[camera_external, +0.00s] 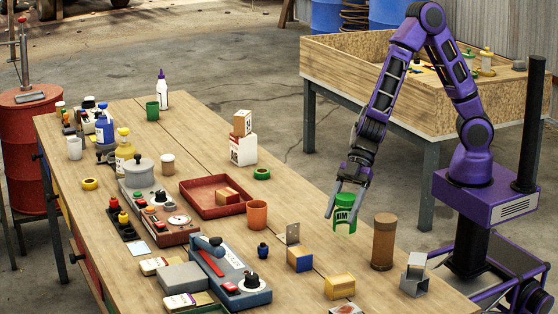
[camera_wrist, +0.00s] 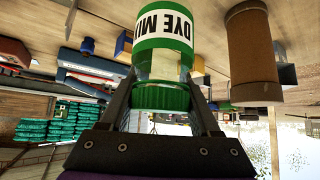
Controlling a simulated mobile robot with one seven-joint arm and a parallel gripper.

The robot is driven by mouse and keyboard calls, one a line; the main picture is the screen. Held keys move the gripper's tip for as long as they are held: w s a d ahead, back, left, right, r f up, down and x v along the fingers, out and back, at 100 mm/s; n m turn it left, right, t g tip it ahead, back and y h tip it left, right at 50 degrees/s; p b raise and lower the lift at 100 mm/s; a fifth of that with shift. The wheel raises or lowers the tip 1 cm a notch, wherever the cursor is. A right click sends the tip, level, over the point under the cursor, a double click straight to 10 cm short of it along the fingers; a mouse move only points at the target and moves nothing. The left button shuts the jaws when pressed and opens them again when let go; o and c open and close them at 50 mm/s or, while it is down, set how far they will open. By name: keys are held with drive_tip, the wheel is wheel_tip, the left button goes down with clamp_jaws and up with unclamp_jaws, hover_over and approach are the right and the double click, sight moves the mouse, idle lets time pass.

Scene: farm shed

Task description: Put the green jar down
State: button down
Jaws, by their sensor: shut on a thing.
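The green jar (camera_external: 345,214) has a green lid and a white label with dark letters. It is held upright at the near right part of the wooden table (camera_external: 300,214). My gripper (camera_external: 349,193) is shut on the jar from above. In the wrist view the jar (camera_wrist: 163,40) sits between the two fingers of my gripper (camera_wrist: 162,98), and the label's letters appear upside down. I cannot tell for sure whether the jar's bottom touches the table or hangs a little above it.
A brown cylinder (camera_external: 384,242) stands just right of the jar. A yellow box (camera_external: 339,287), a blue-and-yellow box (camera_external: 299,258) and a grey metal bracket (camera_external: 415,275) are nearby. An orange cup (camera_external: 257,214) and a red tray (camera_external: 190,201) lie to the left. Bare wood shows beyond the jar.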

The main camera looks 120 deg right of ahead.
sight(340, 227)
drive_tip(key=shift+f+b, duration=1)
drive_tip(key=shift+f, duration=1.2)
drive_tip(key=shift+f, duration=0.2)
drive_tip(key=shift+c, duration=0.6)
unclamp_jaws()
drive_tip(key=shift+r, duration=0.15)
drive_tip(key=shift+r, duration=0.25)
drive_tip(key=p+v, duration=0.2)
drive_tip(key=v, duration=0.9)
drive_tip(key=shift+s+d+r, duration=0.2)
drive_tip(key=shift+s+d, duration=0.05)
drive_tip(key=shift+s, duration=0.05)
